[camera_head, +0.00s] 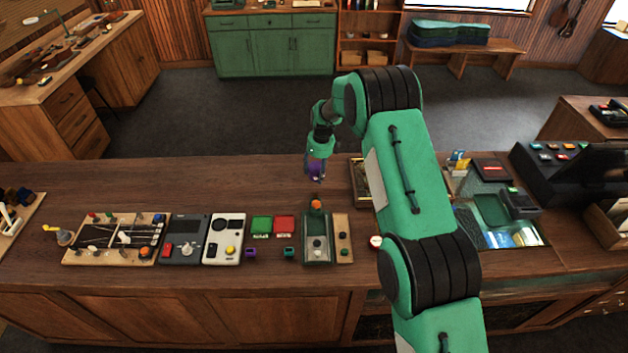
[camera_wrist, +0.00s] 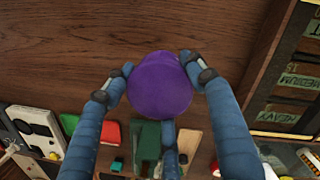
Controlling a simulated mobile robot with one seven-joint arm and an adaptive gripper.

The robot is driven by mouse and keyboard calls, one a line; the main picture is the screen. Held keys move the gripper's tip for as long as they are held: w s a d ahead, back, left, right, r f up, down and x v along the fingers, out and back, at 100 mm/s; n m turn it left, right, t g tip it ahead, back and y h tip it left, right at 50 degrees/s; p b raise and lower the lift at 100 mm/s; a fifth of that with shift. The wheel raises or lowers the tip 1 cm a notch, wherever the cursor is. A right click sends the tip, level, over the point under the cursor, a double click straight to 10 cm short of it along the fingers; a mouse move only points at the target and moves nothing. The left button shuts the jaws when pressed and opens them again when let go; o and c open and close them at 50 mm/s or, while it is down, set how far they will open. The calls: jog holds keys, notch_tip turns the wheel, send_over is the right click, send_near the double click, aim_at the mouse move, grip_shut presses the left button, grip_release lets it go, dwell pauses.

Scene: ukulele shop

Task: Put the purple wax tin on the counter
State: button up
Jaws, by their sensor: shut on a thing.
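The purple wax tin (camera_wrist: 160,86) is round and sits between the fingers of my gripper (camera_wrist: 158,84) in the wrist view. The fingers press on its sides. In the head view my gripper (camera_head: 315,172) points down over the far part of the wooden counter (camera_head: 200,178), with the purple tin (camera_head: 315,165) partly hidden by the fingers. The wrist view shows bare counter wood (camera_wrist: 90,40) behind the tin. I cannot tell whether the tin touches the counter or hangs just above it.
Near the front stand a green tray (camera_head: 317,255), a red box (camera_head: 284,224), a green box (camera_head: 261,226), a white device (camera_head: 223,240) and a tool board (camera_head: 115,240). A compartmented box (camera_wrist: 297,85) lies right of my gripper. The counter's back left is clear.

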aim_at(319, 167)
jog(key=shift+w+f, duration=0.1)
jog(key=shift+f, duration=0.65)
jog(key=shift+f+p, duration=0.35)
jog(key=shift+f, duration=1.5)
jog(key=shift+f, duration=0.1)
jog(key=o, duration=1.3)
jog(key=shift+s+d+r+b, duration=0.2)
jog(key=shift+r+b, duration=0.1)
jog(key=shift+r, duration=1.7)
jog(key=shift+s+d+r+b, duration=0.15)
jog(key=shift+r+b, duration=0.1)
jog(key=shift+r, duration=1.75)
jog(key=shift+s+d+r+b, duration=0.1)
jog(key=shift+d+r+b, duration=0.15)
jog(key=shift+r, duration=1.75)
